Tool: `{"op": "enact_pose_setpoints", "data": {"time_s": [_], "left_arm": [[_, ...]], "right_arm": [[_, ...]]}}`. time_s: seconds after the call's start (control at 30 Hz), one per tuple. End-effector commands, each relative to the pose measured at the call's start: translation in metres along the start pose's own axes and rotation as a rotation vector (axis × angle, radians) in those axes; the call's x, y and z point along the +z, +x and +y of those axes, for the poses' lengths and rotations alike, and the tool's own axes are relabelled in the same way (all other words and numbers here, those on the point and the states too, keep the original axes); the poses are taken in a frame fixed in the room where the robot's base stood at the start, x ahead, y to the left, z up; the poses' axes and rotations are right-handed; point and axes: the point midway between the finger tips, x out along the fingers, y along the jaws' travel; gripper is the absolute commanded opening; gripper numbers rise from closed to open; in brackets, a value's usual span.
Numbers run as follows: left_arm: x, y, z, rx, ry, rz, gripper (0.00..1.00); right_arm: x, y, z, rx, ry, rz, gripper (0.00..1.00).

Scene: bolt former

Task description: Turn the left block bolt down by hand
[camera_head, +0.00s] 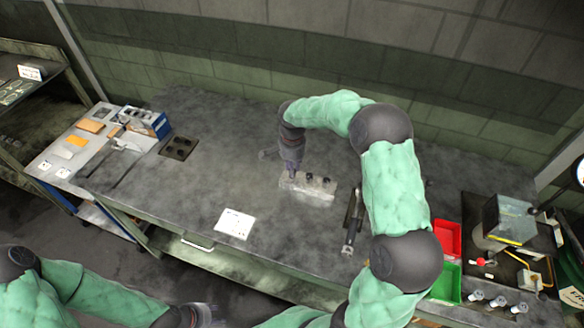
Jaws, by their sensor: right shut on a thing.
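A pale grey block (318,193) lies on the dark workbench near its middle. Dark bolts stand in its top, one at the middle (309,177) and one to the right (326,181). My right gripper (291,173) points down onto the block's left end and is shut on the left block bolt, which its fingers mostly hide. How far that bolt stands out cannot be seen. My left gripper (203,314) is low at the bottom edge of the view, away from the block; its fingers are too small and cut off to tell their state.
A white sheet (235,224) lies in front of the block. A dark hand tool (352,222) lies to its right, beside my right arm. A red bin (447,239), a green bin (446,284) and a machine (508,219) stand at the right. A dark plate with holes (179,148) lies left; bench between is clear.

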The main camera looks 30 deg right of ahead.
Motion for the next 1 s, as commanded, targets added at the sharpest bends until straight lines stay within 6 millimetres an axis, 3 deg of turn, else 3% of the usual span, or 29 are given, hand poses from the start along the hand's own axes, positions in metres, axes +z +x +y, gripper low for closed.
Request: {"op": "enact_pose_setpoints", "data": {"time_s": [0.33,0.87,0.9,0.93,1.0], "left_arm": [[-0.0001,0.0020,-0.0007,0.000,0.000,0.000,0.40],[0.0000,0.0021,-0.0008,0.000,0.000,0.000,0.40],[0.0000,0.0021,-0.0008,0.000,0.000,0.000,0.40],[0.0000,0.0021,-0.0008,0.000,0.000,0.000,0.40],[0.0000,0.0021,-0.0008,0.000,0.000,0.000,0.40]], "right_arm": [[-0.0076,-0.0069,-0.0025,-0.017,0.133,0.016,0.00],[-0.0088,-0.0077,-0.0017,-0.016,0.154,0.017,0.00],[-0.0089,-0.0077,-0.0017,-0.016,0.153,0.017,0.34],[-0.0088,-0.0076,-0.0017,-0.016,0.153,0.017,0.43],[-0.0079,-0.0070,-0.0014,-0.014,0.153,0.015,0.47]]}}
